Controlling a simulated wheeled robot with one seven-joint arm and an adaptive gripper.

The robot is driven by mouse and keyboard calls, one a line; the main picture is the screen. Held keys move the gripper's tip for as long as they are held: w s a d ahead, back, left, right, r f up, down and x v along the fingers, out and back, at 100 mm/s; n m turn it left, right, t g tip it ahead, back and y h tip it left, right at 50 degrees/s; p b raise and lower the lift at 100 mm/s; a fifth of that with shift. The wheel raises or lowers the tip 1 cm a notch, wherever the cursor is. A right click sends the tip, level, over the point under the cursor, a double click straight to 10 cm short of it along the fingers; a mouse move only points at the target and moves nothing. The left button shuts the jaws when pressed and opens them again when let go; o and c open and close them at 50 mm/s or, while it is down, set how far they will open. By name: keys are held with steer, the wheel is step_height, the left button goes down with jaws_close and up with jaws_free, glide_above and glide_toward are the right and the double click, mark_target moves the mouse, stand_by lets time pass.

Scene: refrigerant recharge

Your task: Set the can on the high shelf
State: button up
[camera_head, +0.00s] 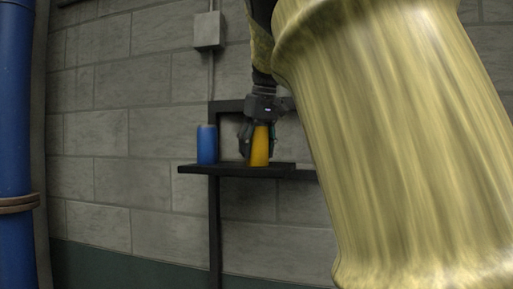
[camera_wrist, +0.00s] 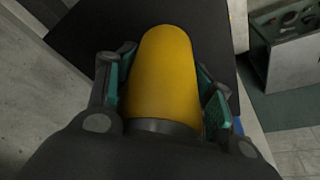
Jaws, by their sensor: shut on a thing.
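A yellow can (camera_head: 260,147) is between the fingers of my gripper (camera_head: 259,143), right at the dark shelf (camera_head: 235,170) on the block wall. My gripper comes down from above and is shut on the can. In the wrist view the yellow can (camera_wrist: 163,75) lies between the two green-padded fingers (camera_wrist: 165,92), with the dark shelf surface (camera_wrist: 92,30) behind it.
A blue can (camera_head: 207,145) stands on the shelf just left of my gripper. A grey box with a conduit (camera_head: 208,30) is on the wall above. A blue pipe (camera_head: 15,110) runs down the far left. A grey metal unit (camera_wrist: 292,50) stands on the floor in the wrist view.

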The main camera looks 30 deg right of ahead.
mark_target(262, 124)
steer(key=o, duration=1.3)
steer(key=shift+w, duration=0.1)
steer(key=shift+r, duration=0.15)
steer(key=b+v, duration=0.2)
steer(key=v, duration=1)
steer(key=shift+b, duration=0.35)
